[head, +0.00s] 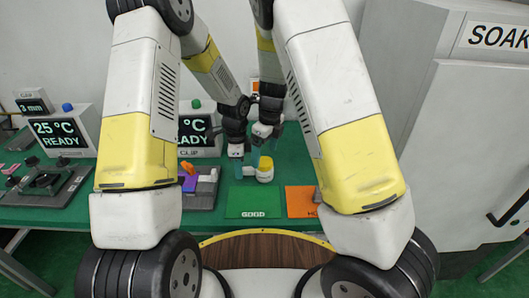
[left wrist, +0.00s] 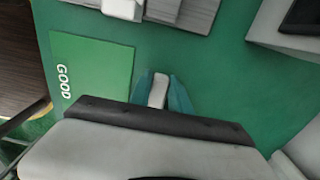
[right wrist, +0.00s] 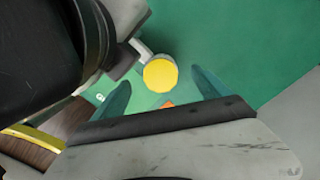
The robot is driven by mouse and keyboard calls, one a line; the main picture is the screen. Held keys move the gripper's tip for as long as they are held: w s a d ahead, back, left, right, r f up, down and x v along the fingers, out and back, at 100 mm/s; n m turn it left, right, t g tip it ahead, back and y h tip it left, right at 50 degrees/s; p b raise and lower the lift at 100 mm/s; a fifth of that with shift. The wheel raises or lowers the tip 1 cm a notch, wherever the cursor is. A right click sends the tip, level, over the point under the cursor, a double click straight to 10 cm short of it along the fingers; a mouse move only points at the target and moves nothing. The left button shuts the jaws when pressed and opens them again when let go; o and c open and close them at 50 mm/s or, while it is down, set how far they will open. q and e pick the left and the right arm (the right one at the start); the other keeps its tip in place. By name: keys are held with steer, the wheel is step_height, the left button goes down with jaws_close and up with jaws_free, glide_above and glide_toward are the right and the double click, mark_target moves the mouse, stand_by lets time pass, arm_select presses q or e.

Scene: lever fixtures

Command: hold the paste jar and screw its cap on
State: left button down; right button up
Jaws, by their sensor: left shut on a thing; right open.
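The paste jar (head: 265,177) is a pale, short jar standing upright on the green table, with its yellow cap (head: 265,163) on top. In the right wrist view the cap (right wrist: 160,74) is a yellow disc over the pale jar; I cannot tell how tightly it sits. My left gripper (head: 241,168) is at the jar's left side. In the left wrist view its teal fingers (left wrist: 165,92) are shut on a narrow white part, seemingly of the jar. My right gripper (head: 264,147) is open above the jar, its fingers apart on either side of the cap in its wrist view.
A green GOOD mat (head: 253,203) lies in front of the jar, with an orange mat (head: 300,201) to its right. A grey fixture (head: 203,190) with purple and orange parts stands left. READY displays (head: 62,135) stand behind. A SOAK cabinet (head: 460,130) is at right.

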mark_target(264, 161)
steer(key=shift+n, duration=0.3)
steer(key=shift+f, duration=0.15)
steer(key=shift+f, duration=1.4)
steer(key=c, duration=1.8)
steer(key=m, duration=0.5)
steer(key=shift+t, duration=0.3)
steer(key=o, duration=1.7)
